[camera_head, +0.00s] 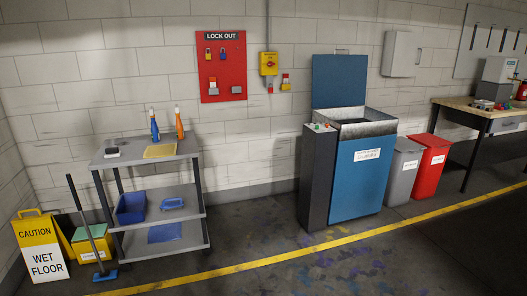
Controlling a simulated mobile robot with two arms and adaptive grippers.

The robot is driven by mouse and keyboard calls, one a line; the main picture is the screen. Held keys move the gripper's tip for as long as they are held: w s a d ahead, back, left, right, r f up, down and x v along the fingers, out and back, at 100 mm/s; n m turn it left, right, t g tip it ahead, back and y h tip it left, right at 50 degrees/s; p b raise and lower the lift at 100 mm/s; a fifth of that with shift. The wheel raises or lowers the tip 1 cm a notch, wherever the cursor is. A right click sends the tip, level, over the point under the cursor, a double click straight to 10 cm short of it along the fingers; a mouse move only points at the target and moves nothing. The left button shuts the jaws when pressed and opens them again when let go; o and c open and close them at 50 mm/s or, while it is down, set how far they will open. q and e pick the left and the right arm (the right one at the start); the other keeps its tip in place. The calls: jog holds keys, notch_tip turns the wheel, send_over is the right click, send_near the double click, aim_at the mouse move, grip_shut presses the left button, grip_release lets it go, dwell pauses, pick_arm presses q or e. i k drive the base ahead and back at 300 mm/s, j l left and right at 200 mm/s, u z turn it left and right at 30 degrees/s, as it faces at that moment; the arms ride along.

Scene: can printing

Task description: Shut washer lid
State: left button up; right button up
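The washer (362,175) stands against the white block wall, right of the middle in the head view. It has a blue front with a white label and a dark grey side panel. Its blue lid (339,81) is open and stands upright at the back, near the wall. The grey metal opening (368,128) below the lid is uncovered. Small coloured buttons (321,127) sit on top of the dark panel on its left. Neither of my grippers is in view.
Grey (403,172) and red (430,155) bins stand right of the washer. A workbench (482,113) is at far right. Floor in front is clear.

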aim_at(338, 80)
jog(key=i+j, duration=0.1)
jog(key=i, duration=0.8)
jog(key=i+j, duration=0.15)
jog(key=i, duration=0.8)
jog(key=l+z, duration=0.05)
